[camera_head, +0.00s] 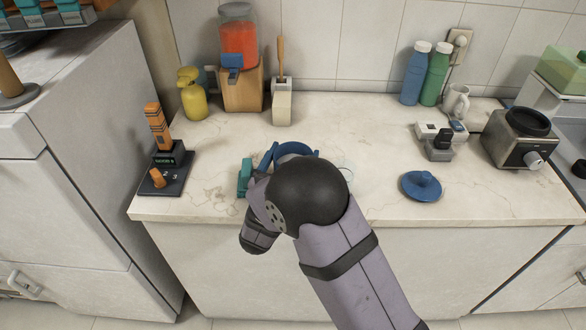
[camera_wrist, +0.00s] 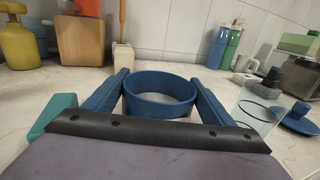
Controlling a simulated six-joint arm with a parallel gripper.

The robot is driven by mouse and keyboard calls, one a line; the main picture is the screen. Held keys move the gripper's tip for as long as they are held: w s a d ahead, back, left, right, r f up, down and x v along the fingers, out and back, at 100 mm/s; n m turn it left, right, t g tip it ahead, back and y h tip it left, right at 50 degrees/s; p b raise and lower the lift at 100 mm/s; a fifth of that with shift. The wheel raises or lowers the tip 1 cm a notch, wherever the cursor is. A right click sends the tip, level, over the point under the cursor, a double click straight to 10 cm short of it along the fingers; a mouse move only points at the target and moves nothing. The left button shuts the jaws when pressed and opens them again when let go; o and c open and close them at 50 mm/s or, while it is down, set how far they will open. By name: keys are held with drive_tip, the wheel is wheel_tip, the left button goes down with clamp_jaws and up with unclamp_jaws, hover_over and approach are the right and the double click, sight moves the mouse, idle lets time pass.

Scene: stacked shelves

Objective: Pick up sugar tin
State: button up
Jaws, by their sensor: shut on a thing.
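A round blue tin (camera_head: 295,149) with an open top stands near the middle of the counter, partly hidden behind my arm. I take it for the sugar tin, though no label shows. In the wrist view my gripper (camera_wrist: 160,82) has its two blue fingers on the left and right sides of the tin (camera_wrist: 162,107), shut on it. The tin is upright; I cannot tell whether it touches the counter. A blue lid with a knob (camera_head: 421,186) lies apart on the counter to the right, also in the wrist view (camera_wrist: 296,121).
A clear glass (camera_wrist: 257,112) stands close right of my gripper, and a teal object (camera_wrist: 54,112) close left. A black stand with orange pieces (camera_head: 165,172) is at the left.

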drive_tip(key=shift+r, duration=0.25)
wheel_tip(320, 180, up, 10)
drive_tip(key=b, duration=0.1)
drive_tip(key=shift+f, duration=0.2)
idle(1.0)
